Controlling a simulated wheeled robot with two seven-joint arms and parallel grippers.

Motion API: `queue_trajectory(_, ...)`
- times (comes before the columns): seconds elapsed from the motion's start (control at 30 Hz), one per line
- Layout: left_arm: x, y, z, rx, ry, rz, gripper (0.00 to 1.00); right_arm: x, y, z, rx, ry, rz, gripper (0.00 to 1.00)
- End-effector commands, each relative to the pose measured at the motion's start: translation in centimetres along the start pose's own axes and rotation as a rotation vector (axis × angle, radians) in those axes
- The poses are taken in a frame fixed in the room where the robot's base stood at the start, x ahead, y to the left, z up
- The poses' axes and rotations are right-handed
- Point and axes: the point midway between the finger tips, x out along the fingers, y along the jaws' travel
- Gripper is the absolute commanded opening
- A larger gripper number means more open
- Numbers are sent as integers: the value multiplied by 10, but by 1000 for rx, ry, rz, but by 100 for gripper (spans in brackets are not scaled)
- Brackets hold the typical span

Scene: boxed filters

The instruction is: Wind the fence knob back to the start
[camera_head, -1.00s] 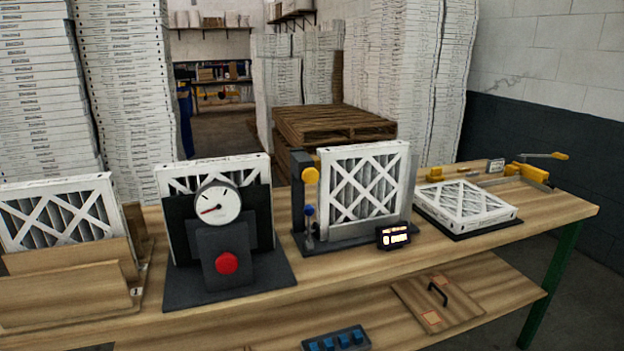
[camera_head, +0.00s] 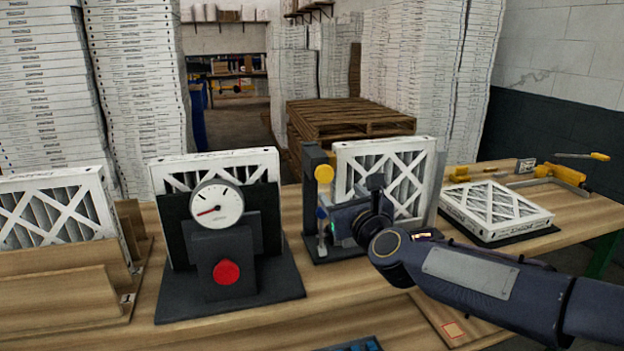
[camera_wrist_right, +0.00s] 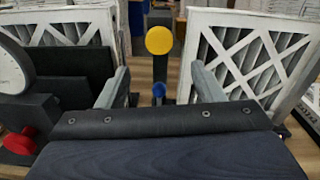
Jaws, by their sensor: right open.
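The middle fixture is a dark stand holding a white-framed filter (camera_head: 408,165), with a yellow round disc (camera_head: 324,174) on its post and a small blue knob (camera_head: 321,213) below. I cannot tell for certain which part is the fence knob. My right gripper (camera_head: 332,230) is in front of this fixture and hides part of it. In the right wrist view my open gripper (camera_wrist_right: 160,82) has its fingers either side of the blue knob (camera_wrist_right: 157,90), with the yellow disc (camera_wrist_right: 159,40) above. I cannot tell whether they touch the knob. My left gripper is not in view.
A gauge stand (camera_head: 232,282) with a red button (camera_head: 227,272) is to the left. A filter in a wooden holder (camera_head: 60,285) is farther left. A flat filter (camera_head: 497,208) and a yellow clamp (camera_head: 560,175) are on the right. My right forearm crosses the bench front.

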Motion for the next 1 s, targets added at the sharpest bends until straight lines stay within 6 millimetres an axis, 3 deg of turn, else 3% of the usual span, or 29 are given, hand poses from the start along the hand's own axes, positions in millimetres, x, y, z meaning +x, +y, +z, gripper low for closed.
queue_trajectory(0.13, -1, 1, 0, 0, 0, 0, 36, 15, 2, 1, 113, -17, -25, 61)
queue_trajectory(0.6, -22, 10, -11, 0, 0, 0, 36, 80, -1, 2, 113, -16, -26, 61)
queue_trajectory(1.0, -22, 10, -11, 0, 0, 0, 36, 88, -1, 1, 110, -17, -25, 60)
